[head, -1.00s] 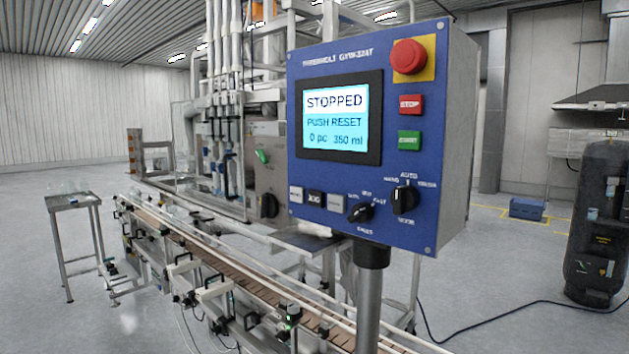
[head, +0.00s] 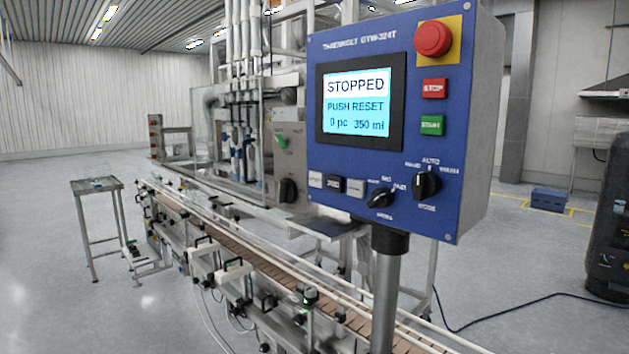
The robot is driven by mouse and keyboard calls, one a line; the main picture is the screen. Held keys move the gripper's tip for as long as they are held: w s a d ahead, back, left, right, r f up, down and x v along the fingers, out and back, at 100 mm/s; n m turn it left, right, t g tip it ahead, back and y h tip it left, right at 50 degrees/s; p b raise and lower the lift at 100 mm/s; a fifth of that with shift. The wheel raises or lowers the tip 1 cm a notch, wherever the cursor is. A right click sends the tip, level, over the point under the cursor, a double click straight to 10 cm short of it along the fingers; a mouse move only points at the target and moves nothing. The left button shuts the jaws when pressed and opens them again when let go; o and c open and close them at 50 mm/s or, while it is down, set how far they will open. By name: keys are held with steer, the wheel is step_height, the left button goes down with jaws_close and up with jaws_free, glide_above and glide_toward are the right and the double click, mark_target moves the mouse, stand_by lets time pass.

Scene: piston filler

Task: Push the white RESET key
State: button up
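The blue control panel (head: 461,110) stands on a grey post on the right of the head view. Its screen (head: 356,104) reads STOPPED, PUSH RESET, 0 pc, 350 ml. Below the screen is a row of three small keys: a white key (head: 316,180) at the left, a black key (head: 334,184) in the middle and a grey key (head: 356,188) at the right. The lettering on the white key is too small to read for sure. My gripper is not in view.
The panel also bears a red emergency knob (head: 433,39), a red STOP key (head: 433,89), a green START key (head: 432,125) and two black rotary knobs (head: 381,198). A conveyor (head: 250,257) runs below. A small table (head: 97,185) stands left. Open floor lies left.

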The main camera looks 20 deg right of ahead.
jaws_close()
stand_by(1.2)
